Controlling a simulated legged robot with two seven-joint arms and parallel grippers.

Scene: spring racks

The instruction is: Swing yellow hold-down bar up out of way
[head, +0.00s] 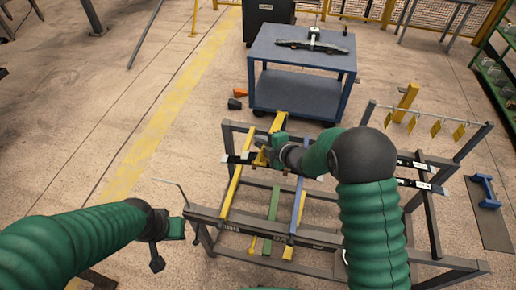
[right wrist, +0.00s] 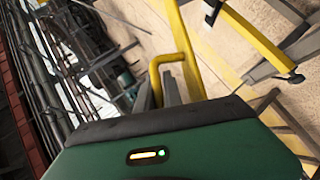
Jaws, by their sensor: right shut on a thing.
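The yellow hold-down bar (right wrist: 174,28) runs down to a bent handle in the right wrist view, in front of my right gripper. In the head view my right gripper (head: 262,157) is at the far side of the dark rack, shut on yellow metal there; its fingertips are partly hidden. A yellow bar piece (head: 278,122) rises just beyond the gripper. Another yellow bar (head: 232,190) slopes along the rack's left part. My left gripper (head: 178,229) is left of the rack's near corner, apart from the bars; its fingers do not show clearly.
The dark rack frame (head: 265,229) holds a green bar (head: 272,205) and a blue-and-yellow bar (head: 297,212). A blue cart (head: 300,92) stands behind it. Yellow tags hang from a rail (head: 430,113) at the right. The floor left of the rack is clear.

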